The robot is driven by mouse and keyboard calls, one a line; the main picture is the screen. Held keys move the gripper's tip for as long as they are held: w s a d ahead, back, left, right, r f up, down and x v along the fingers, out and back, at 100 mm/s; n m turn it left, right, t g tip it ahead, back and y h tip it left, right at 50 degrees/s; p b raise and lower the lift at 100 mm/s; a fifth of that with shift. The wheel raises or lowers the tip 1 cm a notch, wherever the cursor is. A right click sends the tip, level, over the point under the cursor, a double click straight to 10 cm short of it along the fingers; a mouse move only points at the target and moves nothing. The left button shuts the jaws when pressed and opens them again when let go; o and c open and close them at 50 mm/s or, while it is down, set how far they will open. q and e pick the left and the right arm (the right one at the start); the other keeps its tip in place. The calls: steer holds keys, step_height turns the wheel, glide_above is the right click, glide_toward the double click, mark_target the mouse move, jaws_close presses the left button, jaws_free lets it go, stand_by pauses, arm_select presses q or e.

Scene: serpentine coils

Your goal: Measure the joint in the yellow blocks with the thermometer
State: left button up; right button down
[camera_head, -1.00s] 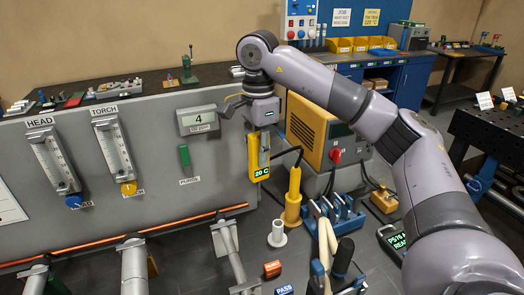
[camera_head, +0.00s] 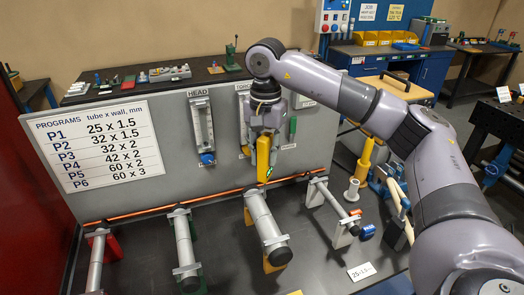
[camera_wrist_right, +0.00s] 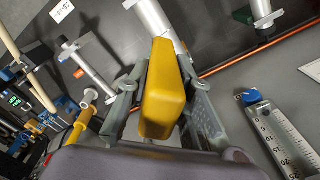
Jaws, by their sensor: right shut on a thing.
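My right gripper (camera_head: 266,126) is shut on the yellow thermometer (camera_head: 263,158). It holds it above the bench, in front of the grey panel. In the right wrist view the thermometer (camera_wrist_right: 163,92) sits between both fingers (camera_wrist_right: 160,105). A grey tube joint (camera_head: 262,217) lies sloping below and in front of it, with a yellow block (camera_head: 272,263) under its near end. The thermometer is apart from the block. Whether its lower tip is near the tube's far end I cannot tell. Its reading is too small to read. My left gripper is not in view.
Other tubes rest on red blocks (camera_head: 112,248), green blocks (camera_head: 196,284) and pale blocks (camera_head: 344,236). A copper pipe (camera_head: 150,212) runs along the panel's foot.

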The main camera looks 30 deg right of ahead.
mark_target(268, 175)
steer(key=shift+d+f+b, duration=0.35)
steer(key=shift+f, duration=0.25)
steer(key=shift+d+f+b, duration=0.3)
steer(key=shift+f+b, duration=0.05)
steer(key=shift+f, duration=0.2)
steer(key=f+b, duration=0.2)
steer(key=f, duration=0.1)
steer(key=shift+a+f+b, duration=0.3)
steer(key=shift+a, duration=0.1)
steer(key=shift+d+f+b, duration=0.1)
steer(key=shift+f+b, duration=0.25)
steer(key=shift+f, duration=0.3)
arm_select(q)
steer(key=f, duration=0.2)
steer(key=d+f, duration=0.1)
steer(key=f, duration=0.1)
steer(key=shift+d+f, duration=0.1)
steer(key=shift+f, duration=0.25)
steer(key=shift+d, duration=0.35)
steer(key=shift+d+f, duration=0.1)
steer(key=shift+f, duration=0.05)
arm_select(e)
steer(key=shift+f, duration=0.15)
